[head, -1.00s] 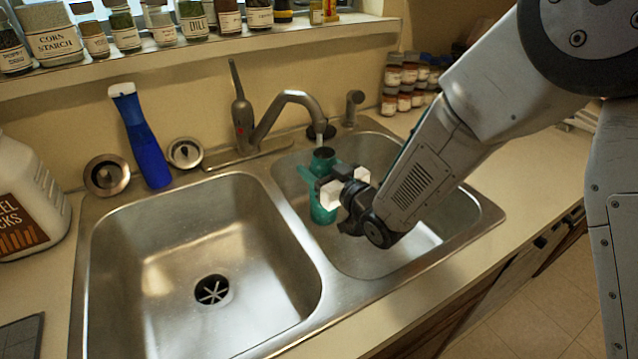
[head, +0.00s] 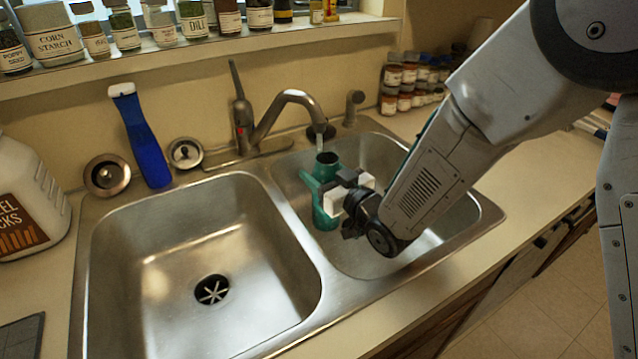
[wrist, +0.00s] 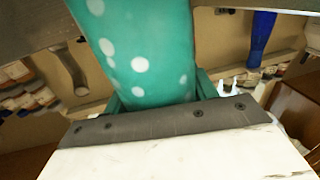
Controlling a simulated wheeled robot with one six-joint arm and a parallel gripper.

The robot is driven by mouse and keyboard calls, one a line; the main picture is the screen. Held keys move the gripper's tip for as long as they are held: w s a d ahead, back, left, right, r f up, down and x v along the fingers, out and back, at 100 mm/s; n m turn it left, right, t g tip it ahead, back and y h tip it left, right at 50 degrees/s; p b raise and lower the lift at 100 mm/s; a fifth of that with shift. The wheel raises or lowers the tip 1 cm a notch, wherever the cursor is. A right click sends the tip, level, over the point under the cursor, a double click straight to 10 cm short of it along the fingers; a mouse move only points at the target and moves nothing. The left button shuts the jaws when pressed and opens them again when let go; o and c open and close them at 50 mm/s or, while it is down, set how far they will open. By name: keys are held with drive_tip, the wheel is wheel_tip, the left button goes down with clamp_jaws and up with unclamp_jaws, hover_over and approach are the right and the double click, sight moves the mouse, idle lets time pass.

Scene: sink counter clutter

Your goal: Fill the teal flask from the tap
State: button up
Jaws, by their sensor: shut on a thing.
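The teal flask (head: 324,200) is upright over the right sink basin, its dark open mouth facing up just below the tap's spout. It also fills the upper middle of the wrist view (wrist: 145,55), where white dots show on its side. My gripper (head: 343,190) is shut on the flask from the right. The tap (head: 292,104) arches over the right basin, and a pale stream shows between its spout and the flask's mouth. I cannot see the level inside the flask.
The left basin (head: 180,290) is empty, with a dark drain. A blue brush (head: 146,145) and two strainers (head: 106,175) stand behind it. A white jug (head: 28,195) is at the left. Spice jars (head: 405,85) stand on the counter at the back right.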

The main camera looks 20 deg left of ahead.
drive_tip(key=shift+s+d+r, duration=0.3)
drive_tip(key=shift+s+r, duration=0.1)
drive_tip(key=shift+r, duration=0.45)
drive_tip(key=shift+s+d+r, duration=0.35)
drive_tip(key=shift+r, duration=0.45)
drive_tip(key=shift+s+d+r, duration=0.3)
drive_tip(key=shift+s+r, duration=0.1)
drive_tip(key=shift+r, duration=0.45)
